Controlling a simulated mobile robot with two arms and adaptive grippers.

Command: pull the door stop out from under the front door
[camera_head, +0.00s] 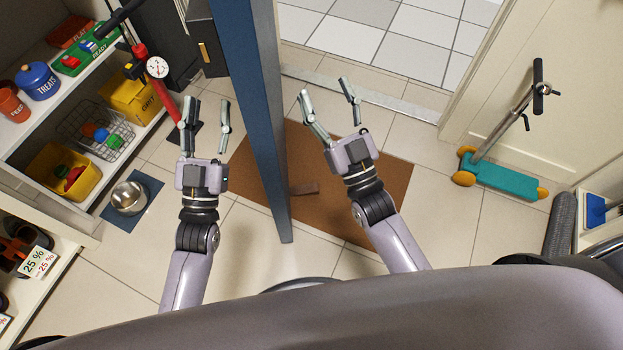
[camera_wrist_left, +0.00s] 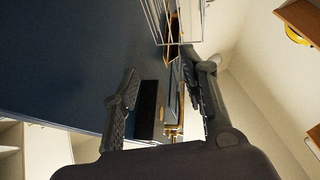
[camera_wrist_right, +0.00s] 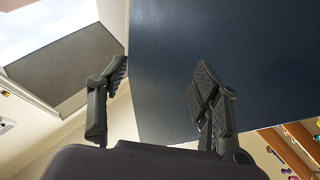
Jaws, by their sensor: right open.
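The blue front door (camera_head: 258,110) stands ajar, seen nearly edge-on from above. A small brown wedge, seemingly the door stop (camera_head: 305,188), lies on the brown mat at the right side of the door's lower edge. It is hard to make out against the mat, and how far it goes under the door is unclear. My left gripper (camera_head: 207,102) is open and empty, left of the door. My right gripper (camera_head: 324,87) is open and empty, above the mat right of the door, beyond the wedge. Door panels fill much of both wrist views, in the left (camera_wrist_left: 70,60) and right (camera_wrist_right: 210,40).
The brown mat (camera_head: 385,185) lies under the door. A teal scooter (camera_head: 500,177) stands at right. A steel bowl (camera_head: 129,197), a red pump (camera_head: 162,95) and shelves with bins are at left. A dark box with a gold plate (camera_head: 205,48) is beside the door.

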